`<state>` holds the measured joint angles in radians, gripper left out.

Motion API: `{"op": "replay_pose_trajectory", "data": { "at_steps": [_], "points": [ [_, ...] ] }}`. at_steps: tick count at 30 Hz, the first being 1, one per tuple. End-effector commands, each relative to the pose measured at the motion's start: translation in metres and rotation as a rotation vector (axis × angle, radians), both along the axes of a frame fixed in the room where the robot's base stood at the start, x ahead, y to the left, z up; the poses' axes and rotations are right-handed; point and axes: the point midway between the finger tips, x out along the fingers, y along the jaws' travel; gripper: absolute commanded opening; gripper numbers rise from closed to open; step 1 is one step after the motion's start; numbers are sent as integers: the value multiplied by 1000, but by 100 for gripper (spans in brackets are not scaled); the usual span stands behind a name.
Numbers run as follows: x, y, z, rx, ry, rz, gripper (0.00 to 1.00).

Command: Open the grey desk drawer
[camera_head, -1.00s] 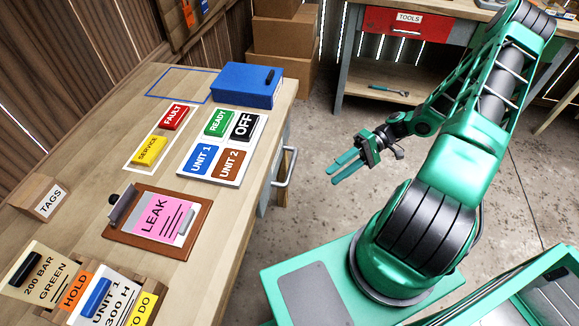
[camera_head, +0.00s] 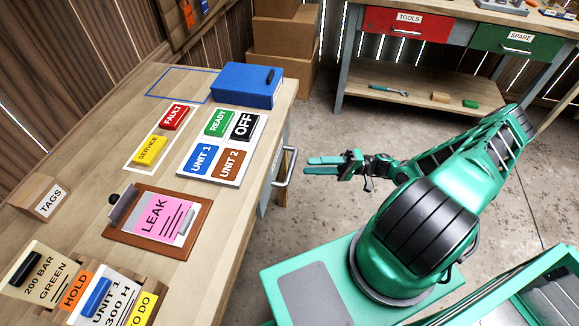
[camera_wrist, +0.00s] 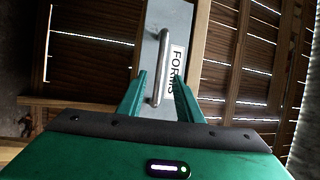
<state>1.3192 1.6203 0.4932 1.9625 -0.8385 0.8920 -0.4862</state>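The grey desk drawer (camera_wrist: 155,101) has a light grey front with a FORMS label (camera_wrist: 175,66) and a metal bar handle (camera_wrist: 160,66) in the wrist view. In the head view the handle (camera_head: 288,167) sticks out from the desk's right side, and the drawer appears closed. My gripper (camera_head: 308,166) points left at the handle, just to its right. In the wrist view its two green fingers (camera_wrist: 157,85) are apart, with the handle's lower end seen between them. I see no clear contact.
The wooden desk (camera_head: 228,203) holds a clipboard (camera_head: 150,220), signs and a blue binder (camera_head: 246,86). A workbench with a red TOOLS drawer (camera_head: 405,22) and a green SPARE drawer (camera_head: 515,41) stands at the back. Open floor (camera_head: 330,125) lies between.

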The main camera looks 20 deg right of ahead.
Motion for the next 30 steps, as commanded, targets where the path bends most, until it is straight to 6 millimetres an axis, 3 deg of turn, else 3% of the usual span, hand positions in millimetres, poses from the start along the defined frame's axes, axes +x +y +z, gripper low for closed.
{"op": "replay_pose_trajectory", "data": {
  "at_steps": [6, 12, 26, 30],
  "points": [
    [8, 39, 7, 1, 3, 5, 33],
    [14, 65, 12, 0, 2, 3, 33],
    [17, 77, 14, -1, 2, 1, 33],
    [17, 77, 14, -1, 2, 2, 4]
  ]
}}
